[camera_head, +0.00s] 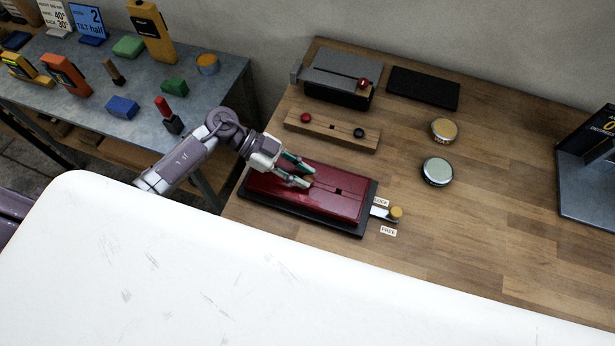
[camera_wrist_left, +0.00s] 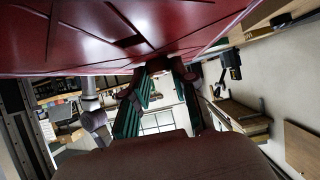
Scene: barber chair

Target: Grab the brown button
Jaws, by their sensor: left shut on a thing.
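A red, flat-topped box (camera_head: 342,194) lies on a black base on the wooden bench. My left gripper (camera_head: 308,178) reaches in from the left, low over the left part of the box's top. Its green-lined fingers show in the left wrist view (camera_wrist_left: 160,72), with their tips close to the box's red surface (camera_wrist_left: 60,35). They are shut on a small dark brown thing (camera_wrist_left: 157,65), which looks like the brown button and is mostly hidden by the fingertips. My right gripper is in neither view.
A yellow knob (camera_head: 396,213) on a lever stands between LOCK and FREE labels. A wooden strip (camera_head: 322,133) with red and black knobs and a grey box (camera_head: 340,72) lie behind. Two round discs (camera_head: 437,172) stand right. A white surface (camera_head: 180,260) fills the foreground.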

